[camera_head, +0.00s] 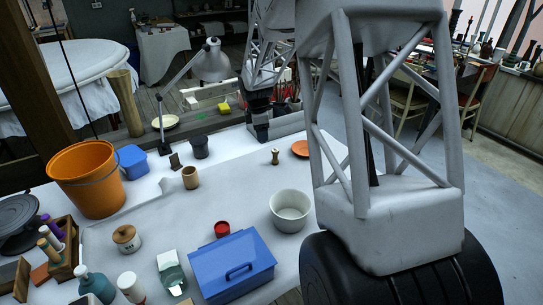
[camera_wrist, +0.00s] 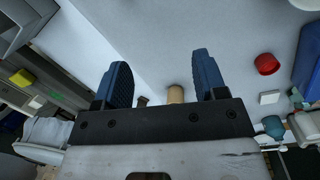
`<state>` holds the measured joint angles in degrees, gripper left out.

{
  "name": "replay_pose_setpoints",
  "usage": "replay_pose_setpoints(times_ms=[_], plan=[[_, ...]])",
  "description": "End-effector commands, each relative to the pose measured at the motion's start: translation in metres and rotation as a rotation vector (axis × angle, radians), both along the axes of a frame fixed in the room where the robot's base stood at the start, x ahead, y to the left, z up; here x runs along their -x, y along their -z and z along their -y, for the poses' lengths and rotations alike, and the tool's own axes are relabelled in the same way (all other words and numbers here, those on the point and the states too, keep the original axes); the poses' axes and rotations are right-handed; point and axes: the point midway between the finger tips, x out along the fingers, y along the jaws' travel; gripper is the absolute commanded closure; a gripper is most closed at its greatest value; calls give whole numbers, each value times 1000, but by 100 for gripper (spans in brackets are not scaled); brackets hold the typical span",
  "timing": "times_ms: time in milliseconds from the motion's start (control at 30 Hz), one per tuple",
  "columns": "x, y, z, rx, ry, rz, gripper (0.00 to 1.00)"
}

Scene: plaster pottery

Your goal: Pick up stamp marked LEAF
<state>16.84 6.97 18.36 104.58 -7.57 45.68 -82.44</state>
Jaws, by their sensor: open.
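No LEAF marking is legible in either view, so I cannot tell which piece is that stamp. A small turned wooden piece (camera_head: 275,156) stands upright on the table, and a small dark block (camera_head: 175,162) stands farther left. A tan cylinder (camera_head: 190,178) stands near the block. My gripper (camera_head: 262,132) is near the table's back edge, its fingertips hard to make out there. In the wrist view, my gripper (camera_wrist: 162,80) is open with blue fingers apart. A tan cylinder (camera_wrist: 175,94) and a darker small piece (camera_wrist: 143,101) show beyond the gap, not touched.
The middle of the table is largely clear.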

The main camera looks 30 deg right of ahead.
Motion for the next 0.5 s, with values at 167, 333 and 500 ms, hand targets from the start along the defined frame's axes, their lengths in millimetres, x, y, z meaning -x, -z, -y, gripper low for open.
replay_pose_setpoints(times_ms=[167, 333, 500], plan=[[-28, 39, 33, 7, -111, -33, 35], [-50, 74, 61, 12, -216, -61, 35], [-63, 100, 81, 15, -292, -80, 35]])
